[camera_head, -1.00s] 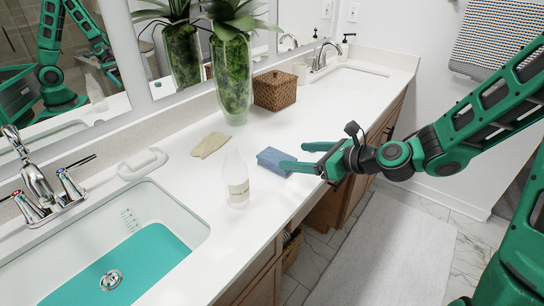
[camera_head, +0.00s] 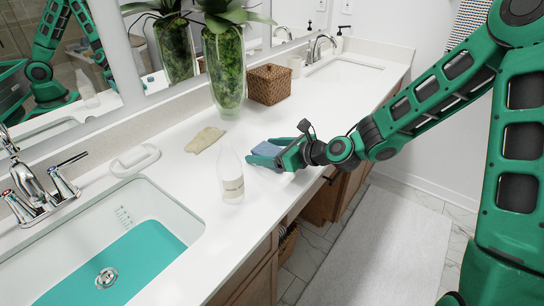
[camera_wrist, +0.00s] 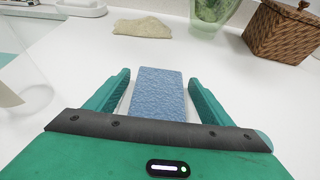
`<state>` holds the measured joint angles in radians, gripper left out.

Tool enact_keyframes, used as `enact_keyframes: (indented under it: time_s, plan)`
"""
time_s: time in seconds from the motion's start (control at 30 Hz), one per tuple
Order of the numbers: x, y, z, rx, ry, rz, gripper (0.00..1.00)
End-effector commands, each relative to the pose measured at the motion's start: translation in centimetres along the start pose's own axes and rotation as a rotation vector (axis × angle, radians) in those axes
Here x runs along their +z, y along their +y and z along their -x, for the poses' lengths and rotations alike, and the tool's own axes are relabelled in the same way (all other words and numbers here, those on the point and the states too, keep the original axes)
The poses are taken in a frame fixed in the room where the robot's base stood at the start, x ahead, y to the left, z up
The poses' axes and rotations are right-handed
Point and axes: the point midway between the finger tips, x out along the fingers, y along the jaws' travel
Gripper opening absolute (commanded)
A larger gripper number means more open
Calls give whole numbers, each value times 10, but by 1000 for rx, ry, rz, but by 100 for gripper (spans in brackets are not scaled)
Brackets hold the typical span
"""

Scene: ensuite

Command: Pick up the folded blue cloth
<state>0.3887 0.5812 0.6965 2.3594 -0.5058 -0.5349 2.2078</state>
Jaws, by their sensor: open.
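The folded blue cloth (camera_wrist: 159,94) lies flat on the white counter, between my gripper's two green fingers in the wrist view. My gripper (camera_wrist: 159,88) is open, with one finger on each side of the cloth and a small gap on both sides. In the head view, the cloth (camera_head: 267,149) is partly hidden behind my gripper (camera_head: 262,153). How high the fingers are above the counter is hard to tell.
A clear bottle (camera_head: 231,178) stands left of my gripper. A beige cloth (camera_head: 205,140) lies behind it. A plant vase (camera_head: 227,75) and a wicker box (camera_head: 269,84) stand at the back. A basin (camera_head: 110,250) with teal water is at the left.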

Motion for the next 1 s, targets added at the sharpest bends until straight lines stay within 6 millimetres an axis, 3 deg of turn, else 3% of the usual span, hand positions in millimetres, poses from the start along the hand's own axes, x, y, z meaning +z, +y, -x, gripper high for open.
enact_keyframes:
  time_s: [0.23, 0.4, 0.77, 1.0]
  plan:
    - [0, 0, -1, 0, 1, 0, 73]
    - [0, 0, -1, 0, 1, 0, 32]
    - [1, 0, 0, -1, 1, 1, 31]
    - [14, -1, 5, -2, -1, 3, 31]
